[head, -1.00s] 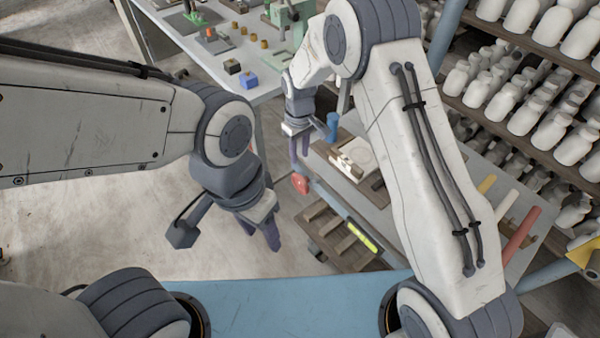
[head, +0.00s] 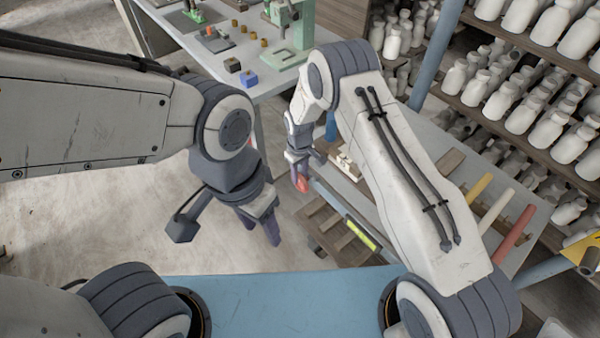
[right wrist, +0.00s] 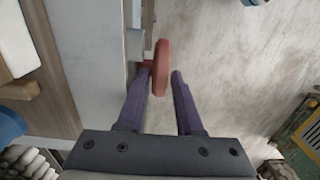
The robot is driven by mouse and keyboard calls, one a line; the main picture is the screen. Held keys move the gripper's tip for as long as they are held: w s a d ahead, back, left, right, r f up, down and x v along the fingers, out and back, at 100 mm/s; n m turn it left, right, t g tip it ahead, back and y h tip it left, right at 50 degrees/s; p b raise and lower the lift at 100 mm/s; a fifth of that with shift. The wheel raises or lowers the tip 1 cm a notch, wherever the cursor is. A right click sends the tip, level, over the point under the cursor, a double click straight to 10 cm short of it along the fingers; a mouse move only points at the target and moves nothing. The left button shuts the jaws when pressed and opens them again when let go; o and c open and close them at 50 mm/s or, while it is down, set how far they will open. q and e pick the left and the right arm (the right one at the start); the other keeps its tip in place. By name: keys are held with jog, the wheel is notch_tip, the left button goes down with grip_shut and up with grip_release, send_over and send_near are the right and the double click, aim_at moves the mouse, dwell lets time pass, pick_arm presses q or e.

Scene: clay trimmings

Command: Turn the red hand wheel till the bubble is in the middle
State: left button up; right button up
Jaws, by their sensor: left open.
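The red hand wheel (head: 303,183) sits at the left edge of the grey bench (head: 437,142) in the head view, partly hidden by my right gripper (head: 298,178). In the right wrist view the wheel (right wrist: 161,67) is edge-on between the purple fingertips of my right gripper (right wrist: 162,72). The fingers are apart, with a gap between the wheel and the right-hand finger; contact on the other side is unclear. A yellow-green level vial (head: 361,234) lies along the bench's front edge; its bubble is too small to make out. My left gripper (head: 260,229) is open and empty over the floor.
A table with a green press (head: 290,35) and small blocks stands at the back. Shelves of white bottles (head: 520,100) fill the right. Coloured rolls (head: 515,235) lie on the bench's right side. A slatted wooden shelf (head: 325,225) is below the bench.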

grip_shut()
jog(key=shift+s+d+f+t+y+b, duration=0.15)
jog(key=shift+t+y+b, duration=0.2)
jog(key=shift+b, duration=0.55)
jog(key=t+y+b, duration=0.1)
jog(key=b, duration=0.9)
jog(key=s+t+y+b, duration=0.1)
jog(key=t+b, duration=0.1)
jog(key=b, duration=0.9)
jog(key=d+f+t+y+b, duration=0.1)
jog(key=b, duration=0.9)
jog(key=shift+s+d+t, duration=0.1)
jog(key=shift+s+t, duration=0.25)
jog(key=shift+s+r+y+b, duration=0.15)
jog(key=shift+y+b, duration=0.1)
jog(key=shift+b, duration=1)
